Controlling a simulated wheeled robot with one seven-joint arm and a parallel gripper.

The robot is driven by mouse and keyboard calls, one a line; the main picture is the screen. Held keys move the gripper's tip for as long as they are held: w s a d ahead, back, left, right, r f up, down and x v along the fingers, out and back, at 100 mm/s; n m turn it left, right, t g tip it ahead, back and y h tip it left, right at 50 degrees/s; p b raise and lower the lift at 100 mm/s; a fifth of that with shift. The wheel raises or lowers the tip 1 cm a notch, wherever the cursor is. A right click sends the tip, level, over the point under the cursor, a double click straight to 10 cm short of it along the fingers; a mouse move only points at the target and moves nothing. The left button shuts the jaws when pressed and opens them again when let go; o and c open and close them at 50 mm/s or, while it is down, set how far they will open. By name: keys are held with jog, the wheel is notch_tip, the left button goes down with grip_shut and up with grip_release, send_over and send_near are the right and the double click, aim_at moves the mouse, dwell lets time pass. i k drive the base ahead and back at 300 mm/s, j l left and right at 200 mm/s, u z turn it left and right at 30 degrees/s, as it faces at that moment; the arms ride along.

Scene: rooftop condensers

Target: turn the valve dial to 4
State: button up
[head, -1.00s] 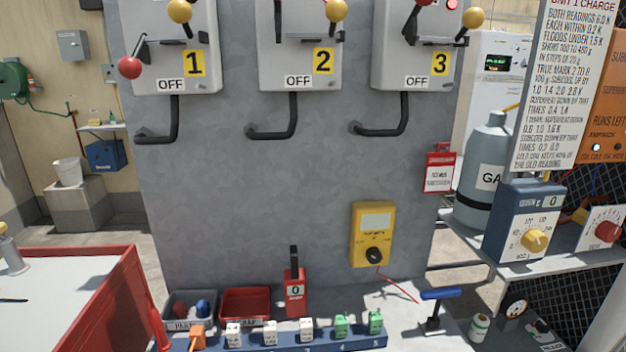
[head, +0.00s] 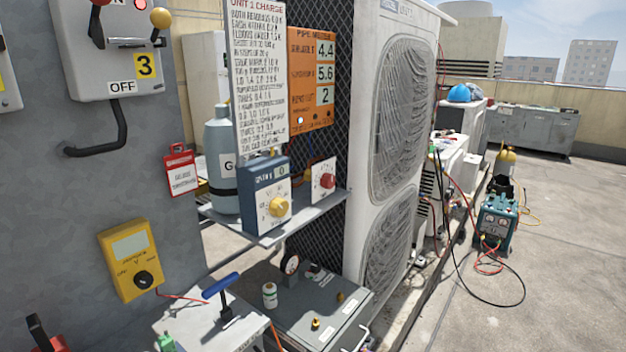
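Two dial boxes stand on the grey shelf at the centre of the head view. The nearer one is a blue box (head: 264,172) with a white face, a yellow knob (head: 278,206) and a small display reading 0. Behind it to the right is a white-faced box with a red knob (head: 326,180). The lettering on both is too small to read, so I cannot tell which is the valve dial or where either pointer stands. My gripper is not in view.
A grey gas bottle (head: 221,150) and a text board (head: 257,75) stand by the boxes. An orange panel (head: 311,80) reads 4.4, 5.6 and 2. A large condenser (head: 400,120) stands right of the shelf. A blue-handled valve (head: 222,300) is below. Open roof floor lies right.

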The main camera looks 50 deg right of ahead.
aim_at(327, 180)
jog(key=l+z, duration=0.35)
jog(key=i+l+z, duration=0.1)
jog(key=l+z, duration=0.25)
jog(key=i+l+z, duration=0.1)
jog(key=l+z, duration=0.25)
jog(key=j, duration=0.1)
